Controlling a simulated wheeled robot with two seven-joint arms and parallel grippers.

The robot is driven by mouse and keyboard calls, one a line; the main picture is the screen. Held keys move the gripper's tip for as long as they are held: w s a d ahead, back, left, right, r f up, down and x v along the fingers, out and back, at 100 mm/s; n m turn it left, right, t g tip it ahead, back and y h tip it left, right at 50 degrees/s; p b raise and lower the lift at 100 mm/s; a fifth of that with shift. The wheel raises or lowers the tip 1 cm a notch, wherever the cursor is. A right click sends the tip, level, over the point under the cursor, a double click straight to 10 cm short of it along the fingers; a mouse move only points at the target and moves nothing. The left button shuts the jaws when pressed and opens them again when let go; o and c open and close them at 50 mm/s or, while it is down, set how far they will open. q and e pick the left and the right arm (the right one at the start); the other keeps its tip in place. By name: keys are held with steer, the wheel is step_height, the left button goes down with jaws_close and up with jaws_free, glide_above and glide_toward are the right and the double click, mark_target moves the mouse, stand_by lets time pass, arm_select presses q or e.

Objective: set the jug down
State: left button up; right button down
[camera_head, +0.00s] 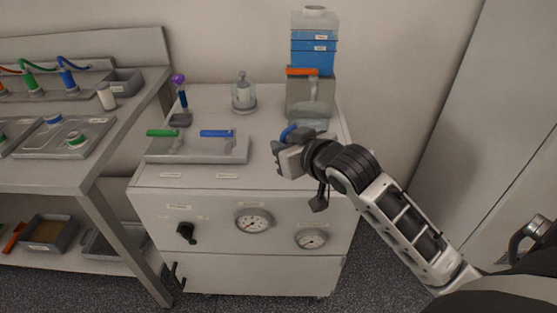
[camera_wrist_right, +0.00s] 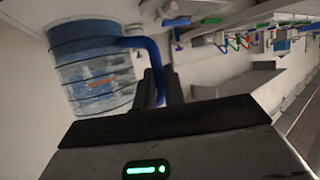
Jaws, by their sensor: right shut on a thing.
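The jug (camera_head: 311,123) is clear, with a blue handle (camera_head: 288,132), in front of the dispenser at the back right of the white cabinet. My right gripper (camera_head: 290,158) is shut on the handle, over the cabinet's right part. The wrist view shows the clear body of the jug (camera_wrist_right: 95,85) at upper left, with its blue handle (camera_wrist_right: 150,47) running to the fingers (camera_wrist_right: 156,88). The jug's underside is hidden, so I cannot tell whether it touches the surface. My left gripper is out of view.
The dispenser (camera_head: 314,45) has blue parts and an orange lever (camera_head: 302,71). A glass bell (camera_head: 243,92) stands left of it. The cabinet top (camera_head: 262,135) is clear between block and gripper.

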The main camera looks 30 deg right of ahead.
steer(key=shift+w+d+f+b, duration=0.15)
steer(key=shift+w+d+f, duration=0.05)
steer(key=shift+w+f, duration=1.35)
steer(key=shift+w+d+f+b, duration=0.1)
steer(key=shift+w+d+f, duration=0.1)
steer(key=shift+w+f, duration=1.3)
steer(key=shift+w+d+f+b, duration=0.2)
steer(key=shift+w+f, duration=0.75)
steer(key=shift+f, duration=1.1)
steer(key=shift+f, duration=0.15)
steer(key=c, duration=1.5)
jaws_free()
steer(key=shift+f, duration=0.1)
